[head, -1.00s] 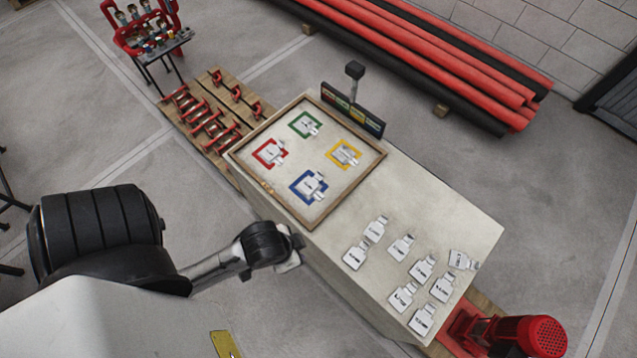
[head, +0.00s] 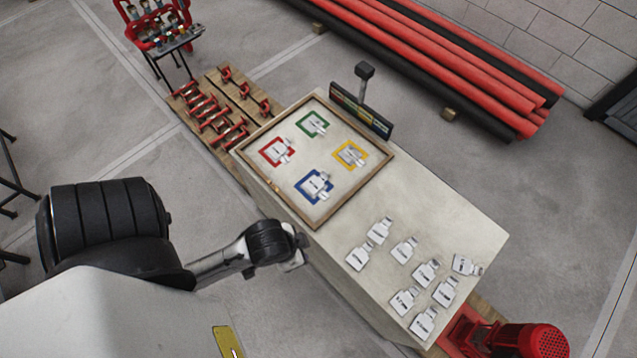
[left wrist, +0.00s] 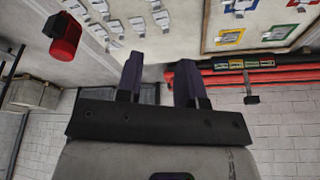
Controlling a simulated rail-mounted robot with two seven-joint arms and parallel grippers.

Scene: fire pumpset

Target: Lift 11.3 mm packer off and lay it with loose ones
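Pale tabbed packers lie on four coloured squares in a wooden-rimmed tray (head: 353,198): green (head: 313,124), red (head: 279,152), yellow (head: 351,154) and blue (head: 315,187). Several loose packers (head: 404,250) lie on the bare end of the bench top. The labels are too small to read, so I cannot tell which packer is 11.3 mm. My left gripper (head: 297,256) is beside the bench's near edge, apart from the packers. In the left wrist view its two fingers (left wrist: 160,65) are apart with nothing between them. My right gripper is not in view.
A sign on a post (head: 362,110) stands behind the tray. A red pump motor (head: 537,343) is past the bench's right end. Red and black pipes (head: 440,60) lie along the wall. A pallet with red fittings (head: 215,110) is left of the bench. Bare bench (head: 420,200) lies between tray and loose packers.

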